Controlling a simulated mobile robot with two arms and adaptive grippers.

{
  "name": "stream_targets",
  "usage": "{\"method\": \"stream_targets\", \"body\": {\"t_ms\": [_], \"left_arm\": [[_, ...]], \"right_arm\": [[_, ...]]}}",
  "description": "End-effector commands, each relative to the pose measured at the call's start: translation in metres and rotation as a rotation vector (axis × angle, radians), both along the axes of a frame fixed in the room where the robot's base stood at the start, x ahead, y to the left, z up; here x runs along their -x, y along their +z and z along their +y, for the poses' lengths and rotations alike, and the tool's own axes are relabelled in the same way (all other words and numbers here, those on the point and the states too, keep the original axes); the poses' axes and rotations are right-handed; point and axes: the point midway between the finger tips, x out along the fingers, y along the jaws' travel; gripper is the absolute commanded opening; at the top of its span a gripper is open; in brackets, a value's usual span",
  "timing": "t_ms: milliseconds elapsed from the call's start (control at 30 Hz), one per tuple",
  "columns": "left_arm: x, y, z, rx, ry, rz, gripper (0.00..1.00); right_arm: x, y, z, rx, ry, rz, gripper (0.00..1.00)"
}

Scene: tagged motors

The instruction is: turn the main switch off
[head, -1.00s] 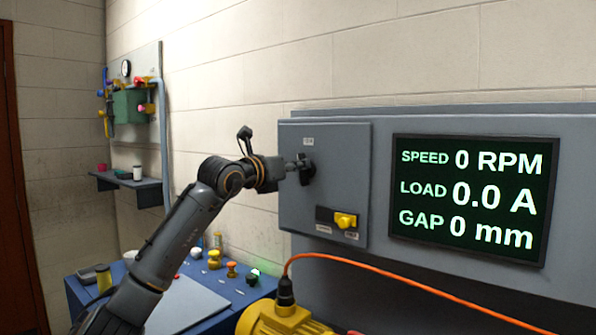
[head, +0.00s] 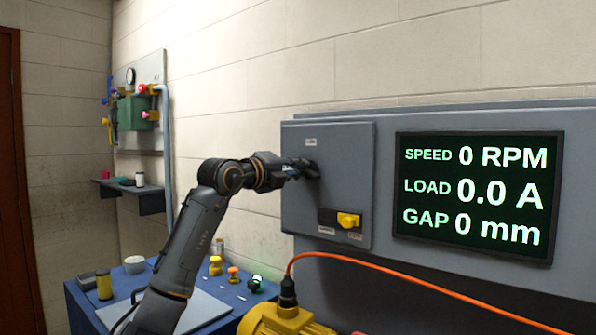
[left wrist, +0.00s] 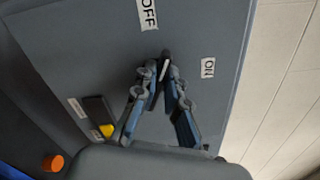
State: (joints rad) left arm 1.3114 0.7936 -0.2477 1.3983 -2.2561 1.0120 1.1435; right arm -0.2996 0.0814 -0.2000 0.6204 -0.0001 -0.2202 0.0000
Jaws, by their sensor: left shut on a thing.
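The main switch handle (head: 315,171) is a dark lever on the front of the grey cabinet (head: 345,190). My left gripper (head: 306,170) reaches it from the left and is shut on it. In the left wrist view, the fingertips (left wrist: 164,66) close around the handle (left wrist: 165,57), which is mostly hidden between them. An OFF label (left wrist: 147,14) and an ON label (left wrist: 208,67) show on the cabinet face around it. I cannot tell exactly which label the handle points to. My right gripper is not in view.
The screen (head: 475,195) reads 0 RPM, 0.0 A and 0 mm. An orange cable (head: 400,276) rises from the yellow motor (head: 283,322). A blue bench (head: 82,300) with small parts stands below my arm.

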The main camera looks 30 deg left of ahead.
Motion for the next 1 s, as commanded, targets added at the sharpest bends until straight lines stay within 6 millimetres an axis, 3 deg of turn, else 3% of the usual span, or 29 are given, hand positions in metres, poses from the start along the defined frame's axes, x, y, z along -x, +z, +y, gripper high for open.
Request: {"method": "stream_targets", "body": {"t_ms": [500, 1000], "left_arm": [[-0.0004, -0.0054, 0.0012, 0.365, 0.001, 0.031, 0.0], [-0.0003, -0.0062, 0.0012, 0.45, 0.001, 0.037, 0.0]], "right_arm": [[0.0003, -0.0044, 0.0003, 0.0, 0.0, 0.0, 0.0], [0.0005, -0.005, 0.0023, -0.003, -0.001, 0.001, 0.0]]}}
